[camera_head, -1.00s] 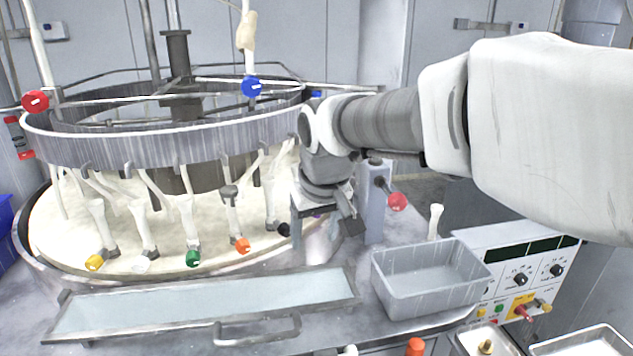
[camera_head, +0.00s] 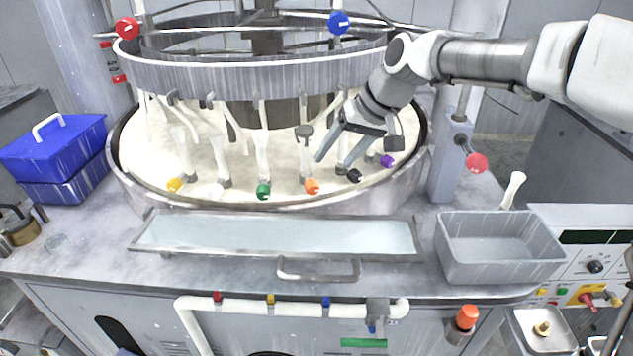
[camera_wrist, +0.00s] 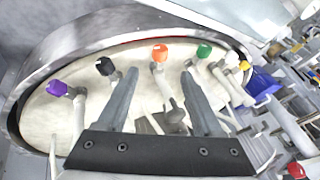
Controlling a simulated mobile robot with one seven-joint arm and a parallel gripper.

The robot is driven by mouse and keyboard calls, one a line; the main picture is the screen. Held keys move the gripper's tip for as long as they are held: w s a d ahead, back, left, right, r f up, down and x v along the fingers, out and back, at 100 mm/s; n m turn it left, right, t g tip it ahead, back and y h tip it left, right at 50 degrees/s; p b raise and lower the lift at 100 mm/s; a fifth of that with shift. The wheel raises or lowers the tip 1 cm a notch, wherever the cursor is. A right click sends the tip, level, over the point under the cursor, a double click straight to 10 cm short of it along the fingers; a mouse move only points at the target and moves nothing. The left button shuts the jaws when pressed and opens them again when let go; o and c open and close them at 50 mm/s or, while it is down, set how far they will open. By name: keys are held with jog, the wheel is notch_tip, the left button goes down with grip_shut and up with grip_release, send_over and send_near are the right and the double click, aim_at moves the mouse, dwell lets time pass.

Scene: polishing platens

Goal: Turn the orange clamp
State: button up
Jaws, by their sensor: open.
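The orange clamp (camera_head: 312,186) is a small knob with a white mark, at the front of the cream platen (camera_head: 215,200) at the foot of a hanging arm. In the wrist view the orange clamp (camera_wrist: 160,52) shows between and beyond my fingertips. My gripper (camera_head: 332,162) is open and empty, above and to the right of the orange clamp and apart from it. In the wrist view my gripper (camera_wrist: 159,76) points at the row of knobs, its two fingers spread.
A green knob (camera_head: 263,191) is left of the orange clamp; black (camera_head: 354,176) and purple (camera_head: 387,160) knobs are right. A shallow tray (camera_head: 270,236) lies in front. A grey bin (camera_head: 500,262) stands right. A metal ring (camera_head: 220,75) runs above the platen.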

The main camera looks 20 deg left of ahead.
aim_at(315, 183)
jog(key=x, duration=1)
grip_shut()
